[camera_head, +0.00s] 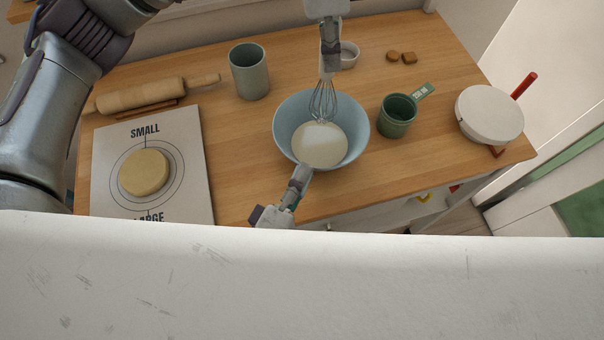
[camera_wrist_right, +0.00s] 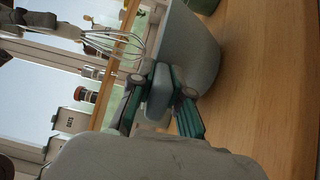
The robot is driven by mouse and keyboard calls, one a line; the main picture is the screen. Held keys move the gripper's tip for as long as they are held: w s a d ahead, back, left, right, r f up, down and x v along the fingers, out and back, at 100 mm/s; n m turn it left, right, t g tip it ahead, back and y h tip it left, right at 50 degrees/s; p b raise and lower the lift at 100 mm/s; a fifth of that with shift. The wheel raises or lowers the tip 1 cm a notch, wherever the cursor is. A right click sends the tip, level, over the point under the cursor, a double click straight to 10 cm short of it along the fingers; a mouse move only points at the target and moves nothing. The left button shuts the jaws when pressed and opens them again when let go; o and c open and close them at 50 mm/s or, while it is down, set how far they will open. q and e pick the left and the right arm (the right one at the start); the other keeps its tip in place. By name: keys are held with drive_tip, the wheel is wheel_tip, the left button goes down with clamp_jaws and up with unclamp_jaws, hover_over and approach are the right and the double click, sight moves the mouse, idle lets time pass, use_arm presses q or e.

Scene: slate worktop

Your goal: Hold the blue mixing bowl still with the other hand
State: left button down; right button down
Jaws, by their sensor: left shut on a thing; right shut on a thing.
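The blue mixing bowl (camera_head: 289,124) stands on the wooden worktop with pale batter (camera_head: 320,146) inside; it also shows in the right wrist view (camera_wrist_right: 192,50). My right gripper (camera_head: 301,177) is at the bowl's near rim, shut on the bowl wall; its fingers also show in the right wrist view (camera_wrist_right: 157,98). My left gripper (camera_head: 328,70) is above the bowl, shut on the whisk (camera_head: 323,104), whose handle is mostly hidden.
A green measuring cup (camera_head: 397,117) stands close right of the bowl, a white lidded pan (camera_head: 490,112) farther right. A grey-green canister (camera_head: 249,72), rolling pin (camera_head: 140,96) and a mat (camera_head: 198,180) with dough (camera_head: 144,172) are left. A small white bowl (camera_head: 349,54) is behind.

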drive_tip(key=shift+f, duration=0.4)
drive_tip(key=shift+b, duration=0.3)
idle(0.3)
drive_tip(key=c, duration=1.1)
unclamp_jaws()
drive_tip(key=shift+f, duration=0.1)
clamp_jaws()
drive_tip(key=shift+s+f, duration=0.1)
idle(0.3)
